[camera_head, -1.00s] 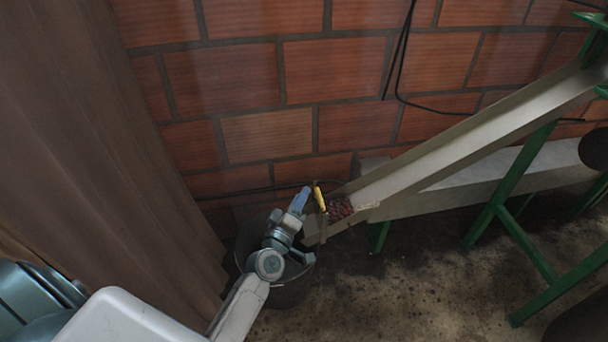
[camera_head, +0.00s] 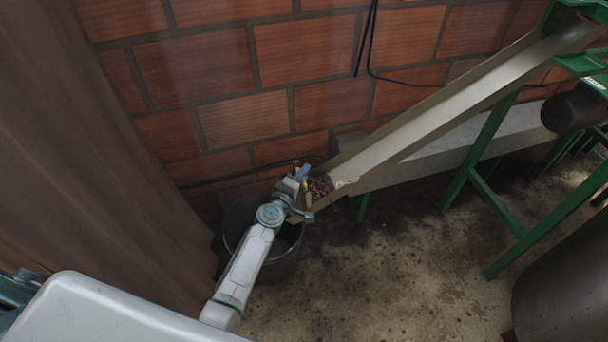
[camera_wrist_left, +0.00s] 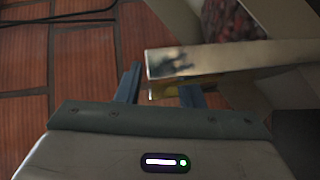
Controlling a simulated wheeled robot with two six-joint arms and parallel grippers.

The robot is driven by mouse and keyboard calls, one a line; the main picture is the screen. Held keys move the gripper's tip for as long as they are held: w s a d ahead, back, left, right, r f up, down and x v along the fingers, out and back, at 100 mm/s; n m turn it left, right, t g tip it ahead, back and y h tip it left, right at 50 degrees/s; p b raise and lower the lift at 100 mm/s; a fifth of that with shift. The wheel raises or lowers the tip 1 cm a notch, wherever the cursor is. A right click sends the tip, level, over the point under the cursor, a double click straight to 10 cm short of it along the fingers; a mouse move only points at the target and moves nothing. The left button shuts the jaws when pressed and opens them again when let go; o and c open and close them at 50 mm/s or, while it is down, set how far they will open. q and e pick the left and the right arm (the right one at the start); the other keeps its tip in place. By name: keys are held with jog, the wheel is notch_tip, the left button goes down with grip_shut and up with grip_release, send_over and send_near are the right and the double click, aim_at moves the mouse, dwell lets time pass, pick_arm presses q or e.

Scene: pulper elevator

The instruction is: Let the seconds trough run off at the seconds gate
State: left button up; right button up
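The seconds trough (camera_head: 420,124) is a long pale chute sloping down to the left. Dark red cherries (camera_head: 320,187) lie at its lower end, with some paler ones beside them; they also show in the left wrist view (camera_wrist_left: 232,18). A yellow piece (camera_head: 308,198) shows at the gate there. My left gripper (camera_head: 301,174) is at this lower end. In the left wrist view its two blue fingers (camera_wrist_left: 160,88) stand apart, with a metal edge (camera_wrist_left: 225,60) in front and a little yellow between them. The fingers partly hide the gate. My right gripper is out of view.
A dark bucket (camera_head: 280,262) stands on the floor below the trough's end, partly hidden by my arm. A brown curtain (camera_head: 90,150) hangs at the left, a brick wall (camera_head: 240,120) stands behind. Green frame legs (camera_head: 490,150) and a grey drum (camera_head: 565,290) are at the right.

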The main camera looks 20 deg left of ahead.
pick_arm(q)
jog(key=shift+w+d, duration=0.15)
jog(key=shift+w, duration=0.5)
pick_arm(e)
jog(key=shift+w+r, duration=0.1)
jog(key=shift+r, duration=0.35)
pick_arm(q)
grip_shut()
notch_tip(320, 180, up, 6)
jog(key=p, duration=0.5)
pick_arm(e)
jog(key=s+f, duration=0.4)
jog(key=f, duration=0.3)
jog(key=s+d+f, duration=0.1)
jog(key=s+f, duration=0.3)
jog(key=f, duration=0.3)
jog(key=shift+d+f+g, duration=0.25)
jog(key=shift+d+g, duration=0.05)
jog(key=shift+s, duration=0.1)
pick_arm(q)
grip_release()
